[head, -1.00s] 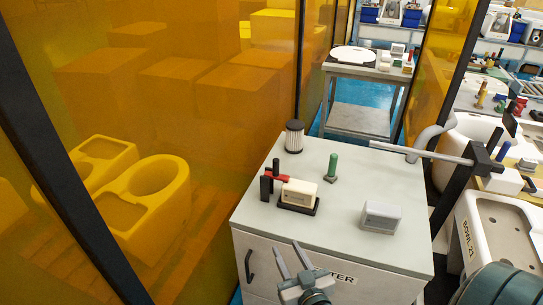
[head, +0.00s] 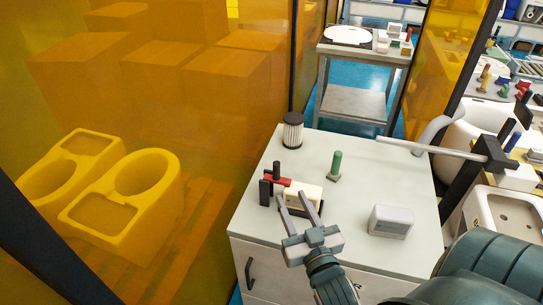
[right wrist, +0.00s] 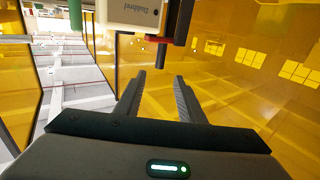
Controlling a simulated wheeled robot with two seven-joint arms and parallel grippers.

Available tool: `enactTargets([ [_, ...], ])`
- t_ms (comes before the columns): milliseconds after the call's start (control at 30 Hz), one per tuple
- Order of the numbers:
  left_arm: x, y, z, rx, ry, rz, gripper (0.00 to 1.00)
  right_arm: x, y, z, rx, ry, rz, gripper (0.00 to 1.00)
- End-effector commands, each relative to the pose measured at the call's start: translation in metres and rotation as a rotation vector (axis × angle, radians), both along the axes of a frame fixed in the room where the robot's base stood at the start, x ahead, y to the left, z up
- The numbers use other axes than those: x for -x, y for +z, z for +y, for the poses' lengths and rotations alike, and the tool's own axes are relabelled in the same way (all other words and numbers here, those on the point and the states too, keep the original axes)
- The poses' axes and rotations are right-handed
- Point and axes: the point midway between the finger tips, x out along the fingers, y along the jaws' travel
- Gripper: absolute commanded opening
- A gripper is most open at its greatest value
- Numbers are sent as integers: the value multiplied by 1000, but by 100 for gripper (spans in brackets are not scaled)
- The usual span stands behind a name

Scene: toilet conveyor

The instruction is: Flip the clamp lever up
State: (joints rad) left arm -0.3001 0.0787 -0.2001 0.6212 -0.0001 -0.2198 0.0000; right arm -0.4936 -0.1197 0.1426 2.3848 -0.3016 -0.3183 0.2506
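The clamp stands on the grey cabinet top (head: 355,237). It has a black post (head: 265,194), a red bar (head: 278,181) lying roughly level and a short black upright piece (head: 276,169). The red bar (right wrist: 181,22) also shows at the top of the right wrist view. A cream box (head: 304,190) sits beside the clamp, partly hidden by my fingers. My right gripper (head: 298,204) is open and empty, in front of the clamp and box in the picture. Its open fingers (right wrist: 160,78) appear apart from the clamp in the wrist view. My left gripper is out of view.
On the cabinet are a dark ribbed filter (head: 293,131), a green peg (head: 335,166) and a white-grey box (head: 391,220). A grey rod (head: 430,149) reaches over its right back corner. An orange translucent panel (head: 240,110) borders the left side.

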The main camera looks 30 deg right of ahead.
Motion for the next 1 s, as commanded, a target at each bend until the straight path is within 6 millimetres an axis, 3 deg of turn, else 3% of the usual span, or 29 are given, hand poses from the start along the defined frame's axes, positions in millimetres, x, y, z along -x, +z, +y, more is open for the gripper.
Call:
enactTargets([
  [200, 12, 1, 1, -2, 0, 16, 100, -2, 0, 0, 0, 0, 0, 36],
  [467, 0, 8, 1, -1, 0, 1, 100, -21, 2, -6, 1, 1, -1, 36],
  [1000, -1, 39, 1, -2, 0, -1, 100, -109, 4, -30, 1, 1, 0, 36],
])
